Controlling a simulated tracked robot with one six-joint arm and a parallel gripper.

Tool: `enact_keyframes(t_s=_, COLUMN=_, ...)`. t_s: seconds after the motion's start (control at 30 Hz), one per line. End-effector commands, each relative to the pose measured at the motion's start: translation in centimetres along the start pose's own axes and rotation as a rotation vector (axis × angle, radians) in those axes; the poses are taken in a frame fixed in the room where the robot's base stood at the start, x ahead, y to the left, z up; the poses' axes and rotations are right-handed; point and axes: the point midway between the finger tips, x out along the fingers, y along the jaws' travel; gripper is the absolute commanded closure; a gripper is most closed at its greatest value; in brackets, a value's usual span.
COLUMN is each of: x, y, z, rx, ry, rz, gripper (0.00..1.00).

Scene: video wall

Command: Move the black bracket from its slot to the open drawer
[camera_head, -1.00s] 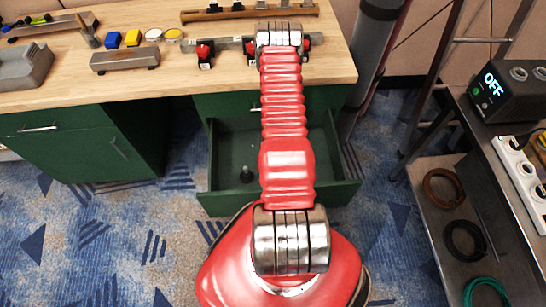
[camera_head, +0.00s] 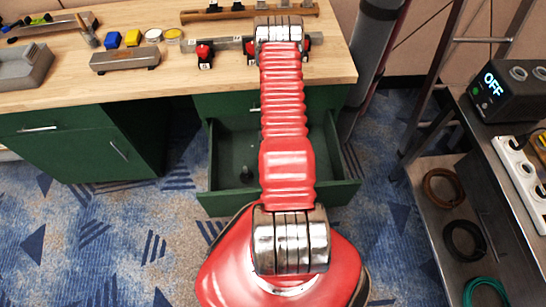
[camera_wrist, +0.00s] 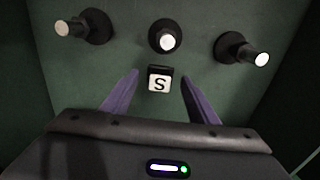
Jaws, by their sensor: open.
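The open green drawer (camera_head: 218,195) stands under the table, partly covered by my red arm. In the wrist view, my gripper (camera_wrist: 158,86) points at a green surface that looks like the drawer's inside. Its two purple fingers are apart. A small black piece with a white face marked S (camera_wrist: 159,79) lies in line with the gap between them. I cannot tell whether it is the black bracket, or whether the fingers flank it. My gripper is hidden behind my arm in the head view.
Several black posts with pale tops stand beyond the fingers, including a middle one (camera_wrist: 165,38). One dark post (camera_head: 246,174) shows in the drawer. A rail with red-and-black holders (camera_head: 205,52) lies on the table. A metal ladder stands at the right.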

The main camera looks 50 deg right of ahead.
Motion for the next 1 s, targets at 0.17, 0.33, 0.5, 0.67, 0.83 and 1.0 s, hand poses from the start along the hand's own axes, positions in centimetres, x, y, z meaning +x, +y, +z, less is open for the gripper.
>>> enact_keyframes(t_s=0.17, x=-2.3, y=0.0, z=0.0, rx=0.0, ry=0.001, rz=0.0, gripper=0.46)
enact_keyframes(t_s=0.33, x=-4.4, y=0.0, z=0.0, rx=0.0, ry=0.002, rz=0.0, gripper=0.46)
enact_keyframes(t_s=0.5, x=-6.6, y=0.0, z=-0.1, rx=0.0, ry=0.002, rz=0.0, gripper=0.46)
enact_keyframes(t_s=0.67, x=-8.5, y=0.0, z=0.0, rx=0.0, ry=0.001, rz=0.0, gripper=0.46)
enact_keyframes(t_s=0.83, x=-9.9, y=0.0, z=0.0, rx=0.0, ry=0.001, rz=0.0, gripper=0.46)
enact_keyframes(t_s=1.0, x=-10.4, y=0.0, z=0.0, rx=0.0, ry=0.0, rz=0.0, gripper=0.46)
